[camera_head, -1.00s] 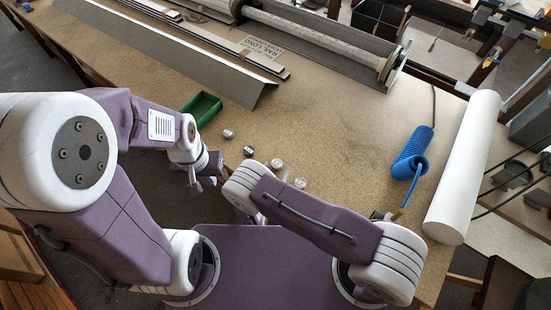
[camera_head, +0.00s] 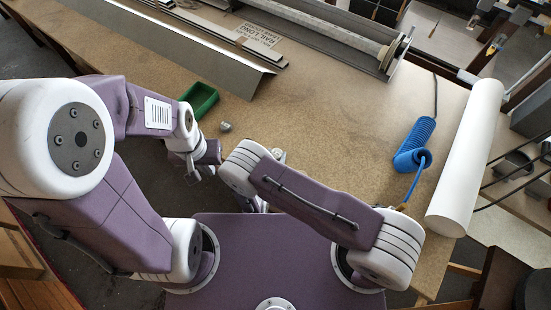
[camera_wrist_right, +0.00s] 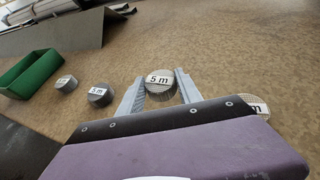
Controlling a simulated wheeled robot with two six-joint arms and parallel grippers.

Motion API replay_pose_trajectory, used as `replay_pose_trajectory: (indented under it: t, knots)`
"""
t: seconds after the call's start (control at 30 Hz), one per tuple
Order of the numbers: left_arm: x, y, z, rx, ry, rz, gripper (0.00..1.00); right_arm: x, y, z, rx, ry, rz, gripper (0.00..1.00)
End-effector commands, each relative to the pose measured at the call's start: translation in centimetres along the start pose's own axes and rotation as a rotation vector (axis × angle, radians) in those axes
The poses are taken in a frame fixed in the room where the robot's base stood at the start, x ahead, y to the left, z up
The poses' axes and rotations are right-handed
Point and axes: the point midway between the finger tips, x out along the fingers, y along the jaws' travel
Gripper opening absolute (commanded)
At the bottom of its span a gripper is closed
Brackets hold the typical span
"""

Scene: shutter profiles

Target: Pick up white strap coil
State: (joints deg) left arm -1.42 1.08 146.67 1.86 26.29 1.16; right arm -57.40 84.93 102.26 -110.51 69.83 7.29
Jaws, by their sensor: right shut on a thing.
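A pale grey strap coil (camera_wrist_right: 161,87) with a white "5 m" label sits between the fingertips of my right gripper (camera_wrist_right: 158,84) in the right wrist view. The fingers are shut on its sides. Its exact colour is hard to tell under the label. Other coils lie close by: a pale one (camera_wrist_right: 66,83), a dark grey one (camera_wrist_right: 99,97), and one (camera_wrist_right: 252,104) partly hidden behind my gripper at the right. In the head view my arm hides most of the coils and the right gripper. My left gripper (camera_head: 204,173) is over the table's near edge, its finger gap unclear.
A green tray (camera_head: 199,101) stands left of the coils. Long metal profiles (camera_head: 170,45) lie along the back. A blue coiled hose (camera_head: 412,150) and a white roll (camera_head: 466,160) are at the right. The middle of the tabletop (camera_head: 330,120) is clear.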

Motion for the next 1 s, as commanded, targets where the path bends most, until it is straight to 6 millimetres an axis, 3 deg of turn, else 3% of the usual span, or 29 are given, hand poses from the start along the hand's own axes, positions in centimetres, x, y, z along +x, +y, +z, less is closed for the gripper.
replay_pose_trajectory:
  t: [0.07, 0.5, 0.7, 1.0]
  knots:
    - [0.6, 0.0, 0.1, 0.0, 0.0, 0.0, 0.0, -0.6, 0.1, 1.6, 0.004, -0.002, 0.002, 0.01]
    - [2.1, 0.0, 0.2, 0.0, 0.0, 0.0, 0.0, -0.8, -9.7, 7.6, 0.001, 0.0, -0.004, 0.01]
    - [2.4, -0.1, 0.2, 0.0, 0.0, 0.0, 0.0, -0.9, -11.3, 8.8, 0.002, -0.001, 0.0, 0.01]
    - [2.3, -0.1, 0.2, 0.0, 0.0, 0.0, 0.0, -0.9, -11.4, 8.9, 0.0, -0.001, 0.001, 0.01]
